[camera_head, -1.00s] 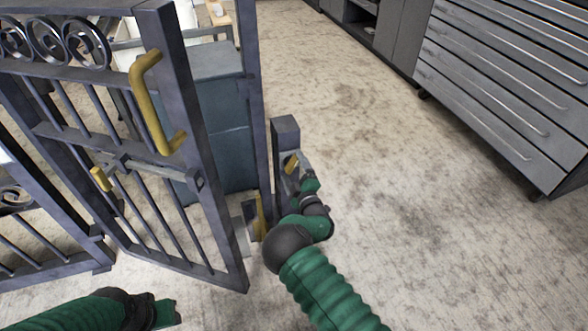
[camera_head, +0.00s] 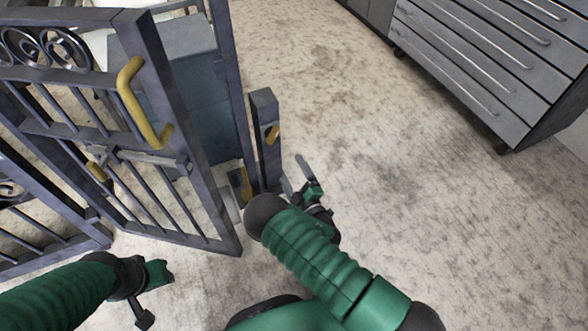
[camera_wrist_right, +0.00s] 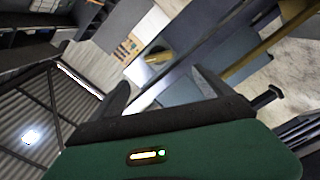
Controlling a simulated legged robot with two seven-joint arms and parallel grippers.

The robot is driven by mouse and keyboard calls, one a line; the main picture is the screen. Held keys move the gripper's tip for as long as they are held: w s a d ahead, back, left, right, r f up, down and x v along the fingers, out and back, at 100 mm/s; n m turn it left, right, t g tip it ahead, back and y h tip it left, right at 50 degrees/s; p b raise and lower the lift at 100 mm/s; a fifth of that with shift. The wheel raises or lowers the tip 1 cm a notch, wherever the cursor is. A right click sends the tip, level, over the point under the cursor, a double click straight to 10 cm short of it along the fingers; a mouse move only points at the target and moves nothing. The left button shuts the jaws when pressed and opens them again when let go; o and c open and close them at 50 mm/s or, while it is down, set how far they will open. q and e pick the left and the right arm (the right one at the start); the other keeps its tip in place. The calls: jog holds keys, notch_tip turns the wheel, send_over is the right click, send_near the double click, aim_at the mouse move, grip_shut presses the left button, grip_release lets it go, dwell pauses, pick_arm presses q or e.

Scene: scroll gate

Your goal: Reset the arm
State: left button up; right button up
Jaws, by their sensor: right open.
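My right gripper (camera_head: 302,178) is open and empty, just right of the short gate post (camera_head: 264,125) in the head view. Its two dark fingers (camera_wrist_right: 165,92) show spread apart in the right wrist view, with no object between them. My left gripper (camera_head: 160,285) is at the lower left, in front of the gate; its jaws are too small to read. The dark metal gate (camera_head: 178,125) stands ajar, with a yellow handle (camera_head: 140,105) on its upright and a sliding bar latch (camera_head: 130,157) across it.
A grey drawer cabinet (camera_head: 470,70) stands at the upper right. A blue-grey cabinet (camera_head: 185,95) stands behind the gate. The speckled floor (camera_head: 400,190) between the post and the drawer cabinet is clear.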

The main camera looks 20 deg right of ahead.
jog(key=shift+s, duration=0.55)
jog(key=shift+w+d, duration=0.1)
jog(key=d+r+m+g+h, duration=0.35)
jog(key=m+g, duration=0.25)
jog(key=m, duration=0.3)
jog(key=s+a+r+m+g+y+p, duration=0.1)
jog(key=s+a+r+g, duration=0.2)
jog(key=s, duration=0.5)
jog(key=s+a+r+m+g+y, duration=0.1)
jog(key=s+r+g, duration=0.2)
jog(key=s+r, duration=0.3)
jog(key=s+a+r+m+g+y+p, duration=0.1)
jog(key=s+a+r+g, duration=0.15)
jog(key=s, duration=0.65)
notch_tip(320, 180, up, 38)
jog(key=p, duration=3.7)
jog(key=shift+g+p, duration=0.3)
jog(key=shift+g, duration=0.15)
